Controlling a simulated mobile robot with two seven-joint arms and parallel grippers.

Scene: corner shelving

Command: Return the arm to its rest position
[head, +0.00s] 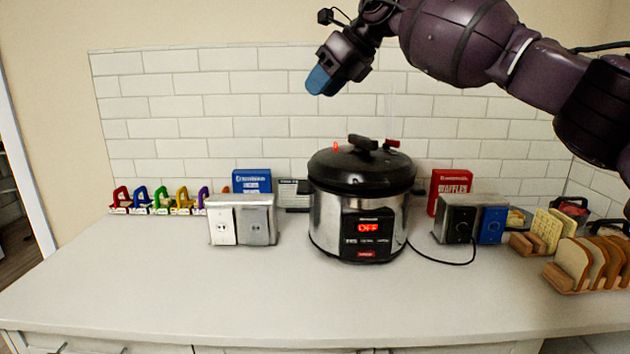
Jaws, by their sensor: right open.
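My right arm reaches in from the upper right, raised high over the counter. My right gripper (321,82) hangs in front of the tiled wall, above and slightly left of the pressure cooker (325,220). Its blue fingertips point down and left, and it is open. I see nothing between the fingers. The gripper is well clear of the cooker lid. My left arm and gripper are not in view.
The white counter (230,298) is clear along its front. Several coloured clips (160,201), outlet boxes (224,222), a blue box (252,181), a red waffle box (447,187), a switch box (458,220) and a bread rack (572,264) stand on it. A black cord (445,262) lies right of the cooker.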

